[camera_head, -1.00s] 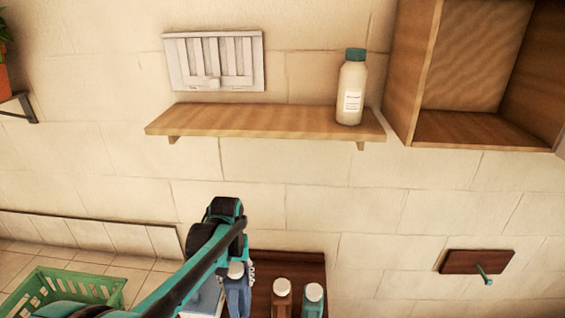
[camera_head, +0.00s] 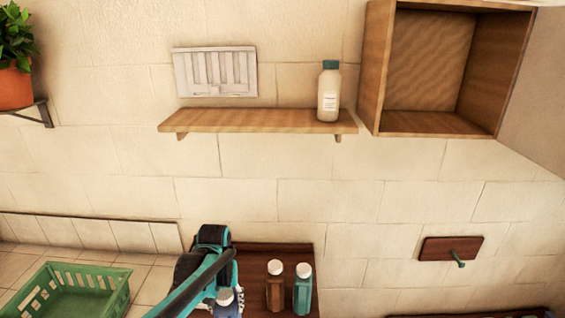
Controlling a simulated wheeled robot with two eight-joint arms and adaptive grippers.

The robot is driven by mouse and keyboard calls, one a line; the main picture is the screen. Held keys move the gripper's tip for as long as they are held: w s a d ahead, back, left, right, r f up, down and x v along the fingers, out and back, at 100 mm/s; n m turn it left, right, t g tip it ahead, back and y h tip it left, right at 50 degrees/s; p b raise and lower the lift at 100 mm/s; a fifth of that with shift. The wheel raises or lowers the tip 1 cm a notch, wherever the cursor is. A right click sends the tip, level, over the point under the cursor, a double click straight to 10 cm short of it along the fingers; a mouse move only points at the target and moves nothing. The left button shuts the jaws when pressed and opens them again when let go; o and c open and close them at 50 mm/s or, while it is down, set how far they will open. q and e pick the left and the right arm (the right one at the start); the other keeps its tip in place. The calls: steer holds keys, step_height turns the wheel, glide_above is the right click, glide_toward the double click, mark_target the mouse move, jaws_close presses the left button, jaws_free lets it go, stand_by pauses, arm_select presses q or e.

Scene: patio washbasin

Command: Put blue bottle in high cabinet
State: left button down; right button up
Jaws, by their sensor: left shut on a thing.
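The blue bottle (camera_head: 226,309), with a whitish cap, shows at the bottom of the head view, partly hidden by my left arm and cut by the lower edge. My left gripper (camera_head: 224,288) is shut on it; the fingers are mostly hidden by the arm. The high cabinet (camera_head: 374,75) is an open wooden box on the wall at the upper right, and it looks empty. Its door (camera_head: 537,95) stands open at the right. My left gripper is well below and left of the cabinet. My right gripper is not in view.
A brown bottle (camera_head: 275,291) and a teal bottle (camera_head: 302,294) stand just right of my gripper by a dark wooden board (camera_head: 251,259). A wall shelf (camera_head: 250,121) holds a pale bottle (camera_head: 329,98). A green basket (camera_head: 106,279) is lower left. A wall hook (camera_head: 452,248) is lower right.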

arm_select(q)
steer(key=f, duration=0.2)
steer(key=shift+s+a+f, duration=0.15)
steer(key=shift+a+f, duration=0.2)
steer(key=s+f+b, duration=0.2)
steer(key=f+b, duration=0.6)
steer(key=f, duration=0.3)
steer(key=s+a+f+m+b, duration=0.1)
steer(key=s+f+b, duration=0.1)
steer(key=f+b, duration=0.7)
step_height(320, 180, down, 3)
steer(key=shift+a+r, duration=0.1)
steer(key=shift+a, duration=0.15)
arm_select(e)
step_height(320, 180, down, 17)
